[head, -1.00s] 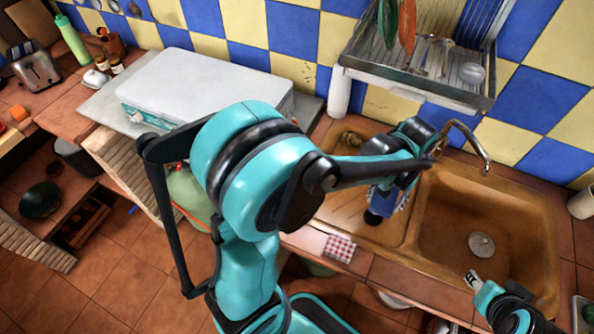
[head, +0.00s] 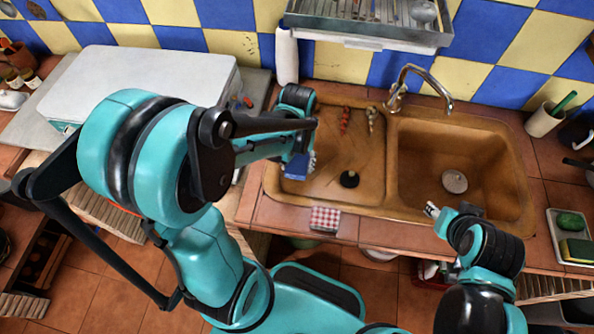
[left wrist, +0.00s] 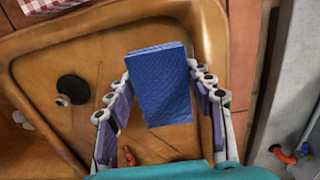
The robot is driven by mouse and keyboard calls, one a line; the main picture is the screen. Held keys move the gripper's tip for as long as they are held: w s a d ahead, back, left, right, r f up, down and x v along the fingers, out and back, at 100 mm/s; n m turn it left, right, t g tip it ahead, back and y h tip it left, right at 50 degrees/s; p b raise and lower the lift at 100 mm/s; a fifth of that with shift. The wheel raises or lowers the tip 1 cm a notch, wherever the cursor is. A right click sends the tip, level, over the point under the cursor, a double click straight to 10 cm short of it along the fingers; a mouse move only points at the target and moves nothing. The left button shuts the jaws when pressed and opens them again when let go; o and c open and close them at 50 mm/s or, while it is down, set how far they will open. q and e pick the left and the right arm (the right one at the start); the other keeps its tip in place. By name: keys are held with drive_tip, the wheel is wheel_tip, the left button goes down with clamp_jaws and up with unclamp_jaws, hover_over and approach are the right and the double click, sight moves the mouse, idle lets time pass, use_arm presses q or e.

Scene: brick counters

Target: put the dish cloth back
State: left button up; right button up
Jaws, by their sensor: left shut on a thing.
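A blue folded cloth (left wrist: 160,85) with a textured face is held between the fingers of my left gripper (left wrist: 163,78). In the head view the cloth (head: 296,168) shows partly, below my left gripper (head: 299,150), over the left side of the left sink basin (head: 325,185). I cannot tell if it touches the basin. A red-and-white checked cloth (head: 325,219) lies folded at the counter's front edge, in front of the left basin. My right gripper (head: 440,212) is at the front of the right basin; its fingers are too small to read.
A black round object (head: 349,179) and a red object (head: 345,119) lie in the left basin. The faucet (head: 407,85) stands behind the sink. A metal dish rack (head: 375,36) hangs above. A tray (head: 556,225) with a sponge stands at right. The right basin looks empty.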

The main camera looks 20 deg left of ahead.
sight(297, 170)
use_arm(q)
wheel_tip(297, 170, down, 4)
drive_tip(key=shift+f+b, duration=0.1)
drive_tip(key=shift+b, duration=0.85)
drive_tip(key=o, duration=1.1)
